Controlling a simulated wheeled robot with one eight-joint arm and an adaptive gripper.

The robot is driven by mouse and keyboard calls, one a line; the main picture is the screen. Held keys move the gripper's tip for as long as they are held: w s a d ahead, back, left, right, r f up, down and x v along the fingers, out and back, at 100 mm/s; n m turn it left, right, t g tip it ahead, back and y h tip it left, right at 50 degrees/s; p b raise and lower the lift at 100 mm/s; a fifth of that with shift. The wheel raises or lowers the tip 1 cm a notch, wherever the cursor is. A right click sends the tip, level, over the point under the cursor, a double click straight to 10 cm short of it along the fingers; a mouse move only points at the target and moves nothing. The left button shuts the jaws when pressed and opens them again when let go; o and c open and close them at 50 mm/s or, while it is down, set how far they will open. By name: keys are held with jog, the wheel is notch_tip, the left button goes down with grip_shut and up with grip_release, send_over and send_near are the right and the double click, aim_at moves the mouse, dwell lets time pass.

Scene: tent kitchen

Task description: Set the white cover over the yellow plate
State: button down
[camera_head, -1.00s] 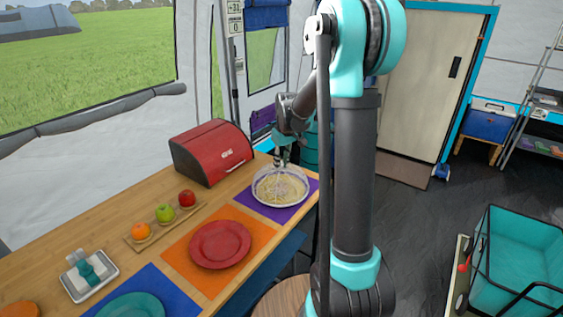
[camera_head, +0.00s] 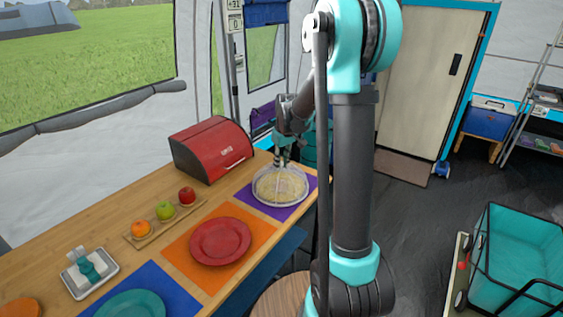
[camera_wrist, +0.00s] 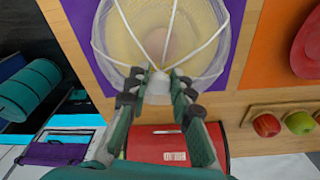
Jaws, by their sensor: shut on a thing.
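The white cover (camera_head: 280,172) is a see-through domed mesh with white ribs, and it sits over the yellow plate on the purple mat (camera_head: 309,186). In the wrist view the cover (camera_wrist: 206,62) fills the upper middle, and the yellow plate (camera_wrist: 130,40) shows through its mesh. My gripper (camera_head: 281,160) is above the cover, its fingers shut on the knob at the top. In the wrist view my gripper (camera_wrist: 157,90) closes around that knob and mostly hides it. Whether the cover's rim touches the mat or plate all round cannot be told.
A red bread box (camera_head: 212,151) stands close behind and left of the cover. A red plate (camera_head: 220,241) lies on an orange mat in front. A small board (camera_head: 167,223) holds fruit. The table's right edge is near the purple mat.

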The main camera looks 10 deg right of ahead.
jog(key=shift+f, duration=0.65)
dwell(0.4)
jog(key=c, duration=1.3)
grip_release()
jog(key=shift+o, duration=0.2)
jog(key=shift+r, duration=0.1)
notch_tip(320, 180, up, 11)
jog(key=s, duration=0.2)
jog(key=s+d+f+m+t, duration=0.1)
jog(key=s+f, duration=0.3)
jog(key=s, duration=0.4)
jog(key=s+d+f+m, duration=0.1)
jog(key=s+f, duration=0.3)
jog(key=s, duration=0.5)
jog(key=s+d+f+m+t, duration=0.1)
jog(key=s+f+m, duration=0.2)
jog(key=s, duration=0.6)
notch_tip(320, 180, down, 2)
jog(key=shift+s+d+t+h, duration=0.15)
jog(key=shift+d+t+h, duration=0.15)
jog(key=shift+d+h, duration=0.1)
